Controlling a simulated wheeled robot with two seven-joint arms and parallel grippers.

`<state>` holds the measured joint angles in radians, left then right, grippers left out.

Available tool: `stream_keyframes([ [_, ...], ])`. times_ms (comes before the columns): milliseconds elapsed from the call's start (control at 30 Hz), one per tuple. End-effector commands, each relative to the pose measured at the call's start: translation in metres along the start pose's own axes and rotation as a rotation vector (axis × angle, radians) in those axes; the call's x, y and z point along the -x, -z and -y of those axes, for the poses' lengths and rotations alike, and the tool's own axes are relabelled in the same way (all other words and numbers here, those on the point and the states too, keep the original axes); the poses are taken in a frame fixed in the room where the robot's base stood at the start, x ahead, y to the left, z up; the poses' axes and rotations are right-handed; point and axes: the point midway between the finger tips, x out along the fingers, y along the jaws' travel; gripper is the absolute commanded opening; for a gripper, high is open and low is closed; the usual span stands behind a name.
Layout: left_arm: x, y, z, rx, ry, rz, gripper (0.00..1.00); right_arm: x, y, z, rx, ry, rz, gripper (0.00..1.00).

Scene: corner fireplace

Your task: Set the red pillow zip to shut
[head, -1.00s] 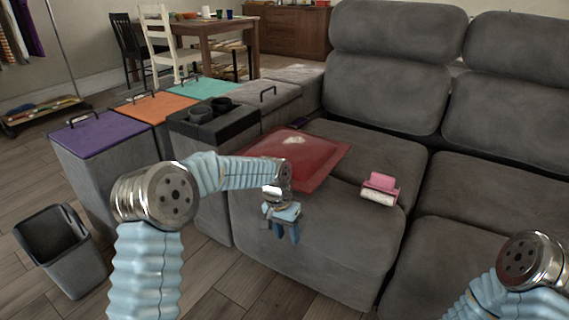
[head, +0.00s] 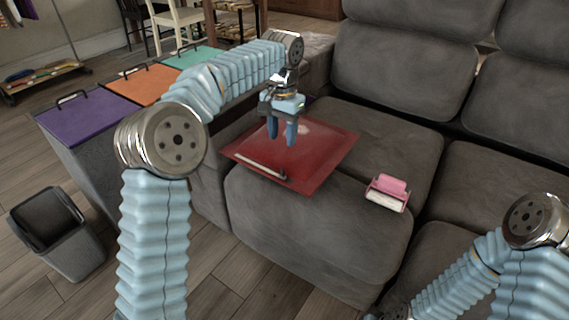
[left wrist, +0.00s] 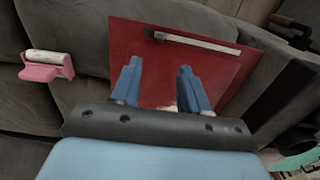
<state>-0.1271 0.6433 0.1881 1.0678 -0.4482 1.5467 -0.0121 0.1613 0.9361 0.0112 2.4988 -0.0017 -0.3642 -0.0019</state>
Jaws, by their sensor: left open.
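The red pillow (head: 325,155) lies flat on the left seat of the grey sofa. Its zip (head: 258,165) shows as a pale strip along the near-left edge, with a dark slider (head: 283,177) at the strip's right end. In the left wrist view the zip (left wrist: 200,43) runs across the far part of the pillow (left wrist: 155,90), its slider (left wrist: 155,35) at the left end. My left gripper (head: 281,138) is open and empty, pointing down above the pillow, apart from the zip; its fingers also show in the left wrist view (left wrist: 160,66). My right gripper is out of sight.
A pink and white roller-like object (head: 387,192) lies on the sofa (head: 300,230) right of the pillow. Bins with purple (head: 85,122), orange (head: 145,83) and teal (head: 190,60) lids stand left. A dark open bin (head: 55,230) stands on the floor.

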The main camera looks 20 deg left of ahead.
Motion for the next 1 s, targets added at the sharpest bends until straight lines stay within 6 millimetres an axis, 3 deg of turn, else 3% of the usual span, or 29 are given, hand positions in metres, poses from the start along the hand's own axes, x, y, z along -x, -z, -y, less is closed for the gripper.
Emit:
stream_keyframes([
  [300,-0.075,-0.001,0.000,0.000,-0.001,0.004,0.45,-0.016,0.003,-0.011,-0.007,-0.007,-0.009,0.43],
  [500,-0.110,0.000,0.000,0.000,-0.001,0.002,0.45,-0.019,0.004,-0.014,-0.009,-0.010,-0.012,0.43],
  [700,-0.123,0.000,0.000,0.000,0.000,0.000,0.45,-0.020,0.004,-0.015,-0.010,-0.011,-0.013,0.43],
  [967,-0.124,0.000,0.000,0.001,0.000,0.000,0.45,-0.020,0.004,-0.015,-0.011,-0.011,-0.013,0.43],
  [1000,-0.124,0.000,0.000,0.001,0.000,0.000,0.40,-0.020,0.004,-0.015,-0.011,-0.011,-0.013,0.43],
])
